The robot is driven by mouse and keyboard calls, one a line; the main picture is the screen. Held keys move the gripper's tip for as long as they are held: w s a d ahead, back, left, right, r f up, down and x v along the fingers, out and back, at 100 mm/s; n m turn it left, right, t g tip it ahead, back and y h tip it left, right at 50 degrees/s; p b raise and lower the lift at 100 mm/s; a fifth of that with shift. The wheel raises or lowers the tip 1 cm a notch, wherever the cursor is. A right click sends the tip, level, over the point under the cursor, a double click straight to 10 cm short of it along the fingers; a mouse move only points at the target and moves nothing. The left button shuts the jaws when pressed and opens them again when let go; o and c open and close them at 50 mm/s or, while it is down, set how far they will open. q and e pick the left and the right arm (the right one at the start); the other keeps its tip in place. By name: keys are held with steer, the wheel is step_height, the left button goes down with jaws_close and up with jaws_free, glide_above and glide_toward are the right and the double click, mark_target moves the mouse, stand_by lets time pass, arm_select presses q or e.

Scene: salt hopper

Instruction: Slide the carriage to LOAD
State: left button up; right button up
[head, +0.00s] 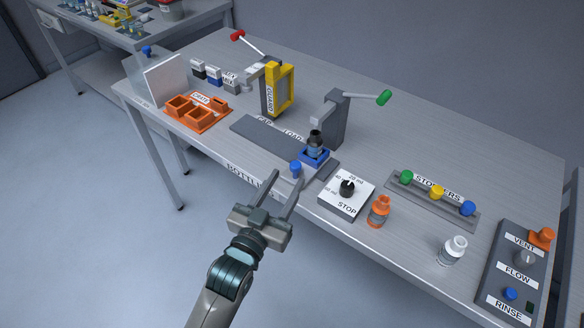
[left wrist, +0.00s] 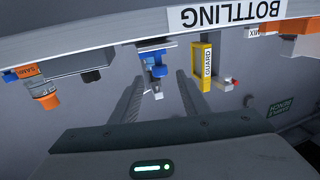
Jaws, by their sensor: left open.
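The blue carriage (head: 318,160) sits at the right part of a grey track (head: 262,135) and holds a dark bottle (head: 314,140). A blue knob (head: 296,167) sticks out at its front, over the table edge. A LOAD label (head: 293,134) lies behind the track, left of the carriage; its neighbouring label is partly hidden. My left gripper (head: 284,180) is open and empty in front of the table, its right finger near the knob in the picture. In the left wrist view the blue carriage (left wrist: 153,53) appears ahead, roughly between the fingers (left wrist: 160,78). My right gripper is not seen.
A grey post with a green-handled lever (head: 337,118) stands behind the carriage. A yellow guard (head: 270,90) stands behind the track. Right of the carriage are a STOP dial box (head: 346,192) and an orange bottle (head: 379,211). Orange crates (head: 196,112) stand at left.

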mark_target(293, 170)
arm_select(q)
steer(key=x, duration=0.4)
steer(key=shift+w+d, duration=0.1)
steer(key=shift+w, duration=0.1)
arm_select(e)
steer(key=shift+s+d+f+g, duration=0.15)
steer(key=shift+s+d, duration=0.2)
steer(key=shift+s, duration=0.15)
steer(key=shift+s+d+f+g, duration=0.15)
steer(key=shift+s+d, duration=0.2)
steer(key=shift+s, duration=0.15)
arm_select(q)
steer(key=shift+c, duration=0.7)
